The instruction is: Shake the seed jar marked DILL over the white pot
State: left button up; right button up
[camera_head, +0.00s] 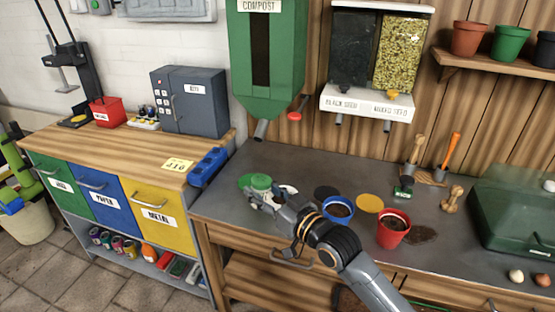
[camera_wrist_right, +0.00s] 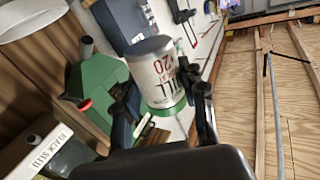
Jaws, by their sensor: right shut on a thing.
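My right gripper (camera_head: 262,193) is shut on the DILL jar, a pale jar with a green top (camera_head: 262,182), above the left part of the grey bench. In the right wrist view the jar (camera_wrist_right: 158,75) sits between the fingers (camera_wrist_right: 165,108), with "DILL" partly readable on its label. It looks roughly upright. A white pot (camera_head: 291,189) shows just right of the gripper in the head view, mostly hidden by it. A white rounded form (camera_wrist_right: 30,18) in the wrist view's top-left corner may be that pot. My left gripper is out of view.
A blue pot (camera_head: 338,209) and a red pot (camera_head: 393,229) stand right of my gripper. The green compost dispenser (camera_head: 287,50) and seed dispenser (camera_head: 366,104) hang above the bench (camera_head: 225,205). A green case (camera_head: 515,220) stands right.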

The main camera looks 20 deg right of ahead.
jog(key=w+d+r+b, duration=0.1)
jog(key=w+d+r, duration=0.3)
jog(key=w+d, duration=0.35)
pick_arm(q)
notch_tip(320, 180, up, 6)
jog(key=p, duration=0.7)
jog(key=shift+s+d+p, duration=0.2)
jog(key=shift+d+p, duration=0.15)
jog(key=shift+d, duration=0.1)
pick_arm(e)
jog(key=f+m, duration=0.1)
jog(key=m, duration=0.5)
jog(key=a+f+m, duration=0.1)
jog(key=f+m, duration=0.1)
jog(key=m, duration=0.5)
jog(key=a+f+m, duration=0.1)
jog(key=f+m, duration=0.1)
jog(key=m, duration=0.5)
jog(key=shift+s+a+f+t, duration=0.1)
jog(key=shift+s+a+t, duration=0.05)
jog(key=shift+s+t, duration=0.15)
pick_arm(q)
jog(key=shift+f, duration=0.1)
